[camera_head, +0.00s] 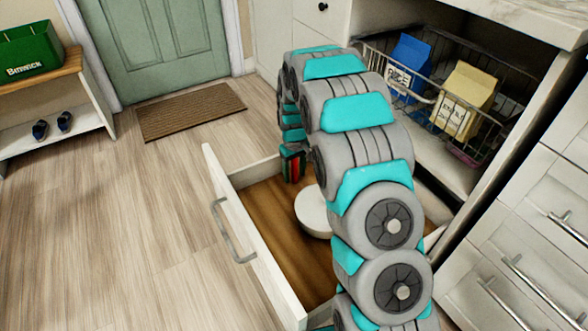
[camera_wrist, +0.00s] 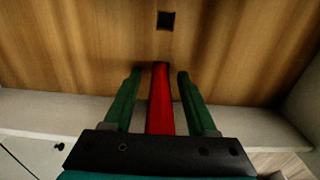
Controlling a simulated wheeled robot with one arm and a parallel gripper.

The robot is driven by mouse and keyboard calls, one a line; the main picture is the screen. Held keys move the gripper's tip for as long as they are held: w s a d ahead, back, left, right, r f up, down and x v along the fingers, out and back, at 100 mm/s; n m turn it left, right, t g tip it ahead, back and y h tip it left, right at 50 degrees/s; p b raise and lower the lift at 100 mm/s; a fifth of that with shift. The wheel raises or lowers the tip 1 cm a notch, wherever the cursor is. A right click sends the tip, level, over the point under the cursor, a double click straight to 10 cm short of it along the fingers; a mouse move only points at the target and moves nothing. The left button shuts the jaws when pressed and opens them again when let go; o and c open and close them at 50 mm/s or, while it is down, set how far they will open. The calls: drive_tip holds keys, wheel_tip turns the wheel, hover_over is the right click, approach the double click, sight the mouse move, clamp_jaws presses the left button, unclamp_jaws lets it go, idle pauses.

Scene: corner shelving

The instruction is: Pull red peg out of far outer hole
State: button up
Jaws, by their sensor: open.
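The red peg (camera_wrist: 160,100) stands out from a wooden surface (camera_wrist: 230,50) in the wrist view. My gripper (camera_wrist: 159,74) is open, with one green finger on each side of the peg and a visible gap on both sides. The peg's own hole is hidden beneath it. An empty dark square hole (camera_wrist: 165,20) shows farther up the wood. In the head view my gripper (camera_head: 292,164) is low inside the open drawer (camera_head: 262,255), and a sliver of red shows at its fingers. My arm hides much of the drawer.
A white round object (camera_head: 313,211) lies on the drawer's wooden bottom near my gripper. The drawer walls surround it closely. A wire basket (camera_head: 480,112) with a blue carton (camera_head: 408,66) and a yellow carton (camera_head: 464,100) is at right. The floor left of the drawer is clear.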

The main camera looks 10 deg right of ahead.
sight(295, 160)
drive_tip(key=shift+s+f, duration=0.55)
drive_tip(key=shift+f, duration=0.3)
drive_tip(key=shift+s+f+g, duration=0.1)
drive_tip(key=shift+g, duration=0.2)
drive_tip(key=c, duration=0.9)
clamp_jaws()
drive_tip(key=shift+s+f, duration=0.1)
drive_tip(key=shift+r, duration=0.2)
drive_tip(key=shift+w+r+p, duration=0.2)
drive_tip(key=shift+w+r, duration=0.05)
drive_tip(key=shift+r, duration=0.65)
drive_tip(key=shift+w+r+p, duration=0.15)
drive_tip(key=shift+w+r, duration=0.1)
drive_tip(key=shift+r, duration=0.6)
drive_tip(key=shift+w+r+p, duration=0.2)
drive_tip(key=shift+r+p, duration=0.15)
drive_tip(key=shift+r, duration=1.45)
drive_tip(key=shift+s, duration=0.1)
